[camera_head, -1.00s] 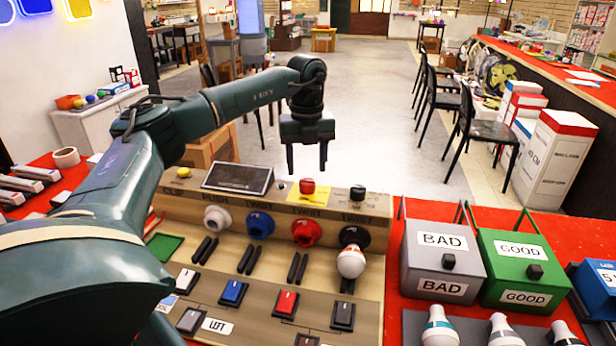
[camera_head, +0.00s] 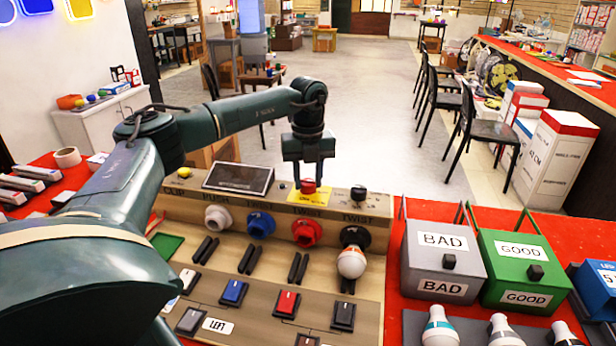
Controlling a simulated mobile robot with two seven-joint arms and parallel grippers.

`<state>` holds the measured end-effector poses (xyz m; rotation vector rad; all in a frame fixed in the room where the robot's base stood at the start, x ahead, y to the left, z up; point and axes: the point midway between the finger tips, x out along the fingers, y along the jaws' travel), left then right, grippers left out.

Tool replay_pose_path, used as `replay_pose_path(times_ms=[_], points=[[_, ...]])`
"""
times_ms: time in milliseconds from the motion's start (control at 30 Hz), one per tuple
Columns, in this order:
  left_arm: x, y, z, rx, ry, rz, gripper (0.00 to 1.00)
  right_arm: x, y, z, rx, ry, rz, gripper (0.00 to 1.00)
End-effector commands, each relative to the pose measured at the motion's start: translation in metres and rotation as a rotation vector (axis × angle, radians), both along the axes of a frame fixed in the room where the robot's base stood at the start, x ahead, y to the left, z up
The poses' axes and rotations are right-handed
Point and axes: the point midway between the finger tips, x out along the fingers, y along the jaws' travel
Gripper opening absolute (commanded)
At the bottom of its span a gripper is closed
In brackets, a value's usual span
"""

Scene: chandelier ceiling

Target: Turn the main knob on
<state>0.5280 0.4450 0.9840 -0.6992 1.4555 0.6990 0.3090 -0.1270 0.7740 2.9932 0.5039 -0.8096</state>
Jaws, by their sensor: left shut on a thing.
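The test panel (camera_head: 262,284) stands in front of me on the red table. A red knob (camera_head: 308,187) on a yellow plate sits on its top ledge, right of a small dark screen (camera_head: 238,178). My left gripper (camera_head: 308,184) points down over this ledge, with one finger on each side of the red knob, and is shut on it. The fingers partly cover the knob's sides. A black knob (camera_head: 357,193) and a yellow button (camera_head: 184,173) sit on the same ledge. My right gripper is not in view.
Colored sockets line the panel; a white bulb (camera_head: 351,262) sits at the black one. Rocker switches, including a red one (camera_head: 287,302), lie below. A grey BAD box (camera_head: 441,285) and a green GOOD box (camera_head: 523,297) stand to the right, with several bulbs in front.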

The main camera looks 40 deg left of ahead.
Motion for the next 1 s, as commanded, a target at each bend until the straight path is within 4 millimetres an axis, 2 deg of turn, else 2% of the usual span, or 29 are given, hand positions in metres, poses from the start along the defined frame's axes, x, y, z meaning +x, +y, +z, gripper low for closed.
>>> replay_pose_path(times_ms=[33, 167, 567, 867, 1000], points=[[0.0, 0.0, 0.0, 0.0, 0.0, 0.001, 0.21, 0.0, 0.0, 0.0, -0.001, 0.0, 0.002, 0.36], [0.0, 0.0, 0.0, 0.0, 0.0, 0.001, 0.1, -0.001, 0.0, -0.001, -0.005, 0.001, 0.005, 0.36], [0.0, 0.0, 0.002, -0.001, 0.001, -0.076, 0.1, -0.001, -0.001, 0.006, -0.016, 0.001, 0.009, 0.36], [0.0, 0.001, 0.003, 0.0, 0.001, -0.306, 0.1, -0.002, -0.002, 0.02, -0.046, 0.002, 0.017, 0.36], [0.0, 0.0, 0.003, -0.001, 0.002, -0.44, 0.1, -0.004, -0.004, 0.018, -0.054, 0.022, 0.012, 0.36]])
